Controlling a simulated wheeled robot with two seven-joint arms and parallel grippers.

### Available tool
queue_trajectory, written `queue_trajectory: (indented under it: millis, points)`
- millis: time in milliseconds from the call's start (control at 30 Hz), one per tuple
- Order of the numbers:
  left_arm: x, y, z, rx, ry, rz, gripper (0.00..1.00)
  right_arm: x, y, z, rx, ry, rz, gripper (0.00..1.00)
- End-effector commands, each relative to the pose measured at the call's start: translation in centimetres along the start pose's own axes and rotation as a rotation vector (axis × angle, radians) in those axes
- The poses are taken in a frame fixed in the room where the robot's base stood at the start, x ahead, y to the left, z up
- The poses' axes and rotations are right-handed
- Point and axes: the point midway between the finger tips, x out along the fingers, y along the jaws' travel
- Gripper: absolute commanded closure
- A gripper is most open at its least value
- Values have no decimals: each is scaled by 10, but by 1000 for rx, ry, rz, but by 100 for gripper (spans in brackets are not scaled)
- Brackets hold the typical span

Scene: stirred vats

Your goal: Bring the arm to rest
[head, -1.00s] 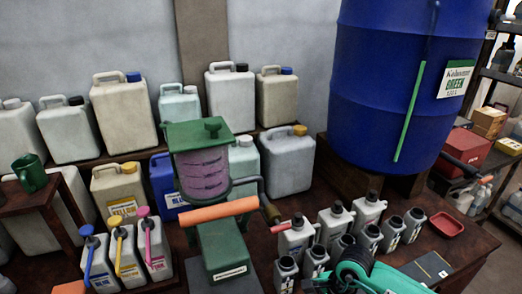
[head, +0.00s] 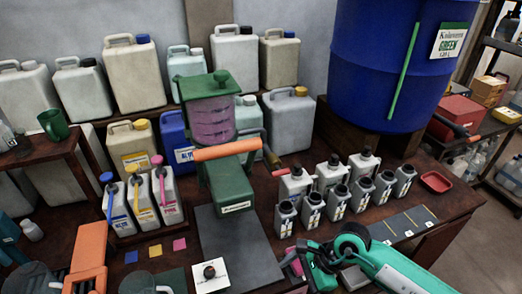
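My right arm, a teal link with a dark ring joint, comes in at the lower right in the head view and bends down out of the frame. Its gripper does not show. I cannot make out my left gripper in the head view. The arm is over the front edge of the dark red-brown table, in front of two rows of small grey bottles (head: 338,203).
A green crank device (head: 228,185) with an orange roller stands mid-table behind a dark grey plate (head: 236,243). Blue, yellow and pink pump bottles (head: 142,205) stand left of it. A large blue vat (head: 385,70) stands behind. A red tray (head: 436,181) is at right.

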Motion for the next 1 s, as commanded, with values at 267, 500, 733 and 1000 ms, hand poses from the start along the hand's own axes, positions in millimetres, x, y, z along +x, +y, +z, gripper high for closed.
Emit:
queue_trajectory:
  millis: [267,500,733,1000]
  points:
    - [0,2,10,0,-13,2,20,-7,-3,90,197,-448,-94,0]
    - [0,1,10,0,-13,1,20,-73,-26,164,598,-1049,-189,0]
    - [0,1,9,0,-12,1,20,-149,-57,149,1100,-1575,-250,0]
    - [0,1,7,-1,-9,1,20,-186,-64,49,1801,-2075,-306,0]
